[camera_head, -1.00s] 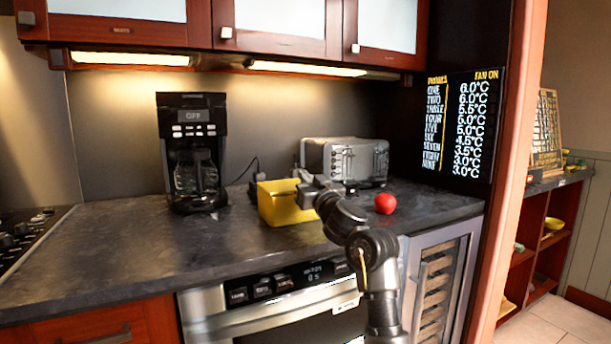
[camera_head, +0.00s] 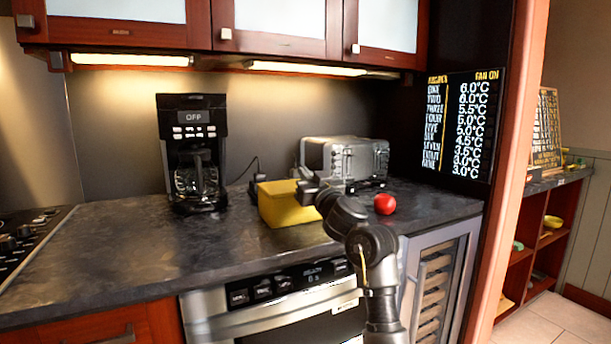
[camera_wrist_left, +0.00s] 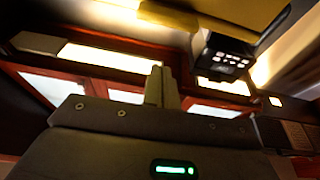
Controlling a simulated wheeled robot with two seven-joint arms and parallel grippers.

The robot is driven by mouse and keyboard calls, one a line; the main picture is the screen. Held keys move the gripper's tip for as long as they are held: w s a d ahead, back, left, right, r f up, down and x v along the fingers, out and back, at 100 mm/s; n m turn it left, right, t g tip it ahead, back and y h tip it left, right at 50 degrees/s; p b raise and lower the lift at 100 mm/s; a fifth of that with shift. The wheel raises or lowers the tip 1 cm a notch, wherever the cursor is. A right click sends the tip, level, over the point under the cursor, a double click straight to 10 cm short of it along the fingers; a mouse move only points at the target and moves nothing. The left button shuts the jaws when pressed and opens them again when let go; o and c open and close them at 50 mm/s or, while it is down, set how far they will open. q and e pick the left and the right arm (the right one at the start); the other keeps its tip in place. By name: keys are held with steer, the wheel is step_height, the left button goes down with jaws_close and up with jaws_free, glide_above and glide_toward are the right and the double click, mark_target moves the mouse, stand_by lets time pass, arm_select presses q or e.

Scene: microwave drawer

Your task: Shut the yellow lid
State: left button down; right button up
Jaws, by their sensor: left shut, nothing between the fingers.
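The yellow box (camera_head: 285,209) stands on the counter between the coffee maker and the toaster. Its yellow lid (camera_head: 277,187) looks lowered flat over the top; whether it is fully seated is hard to tell. My left gripper (camera_head: 302,183) is at the box's right end, beside or over the lid; contact cannot be told. In the left wrist view its fingers (camera_wrist_left: 160,80) are together and empty, with a yellow surface (camera_wrist_left: 240,9) of the box or lid beyond them at the top edge. My right gripper is not in view.
A black coffee maker (camera_head: 193,150) stands left of the box, and a silver toaster (camera_head: 345,158) close behind my gripper. A red apple (camera_head: 385,204) lies to the right. The counter's left part (camera_head: 110,240) is clear. Wall cabinets (camera_head: 280,25) hang above.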

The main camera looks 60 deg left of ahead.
arm_select(q)
steer(key=f+p+v, duration=0.1)
steer(key=p+v, duration=0.1)
steer(key=v, duration=0.6)
steer(key=shift+f, duration=0.2)
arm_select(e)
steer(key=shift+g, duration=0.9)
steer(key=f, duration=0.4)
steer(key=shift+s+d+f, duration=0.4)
arm_select(q)
steer(key=shift+d, duration=0.1)
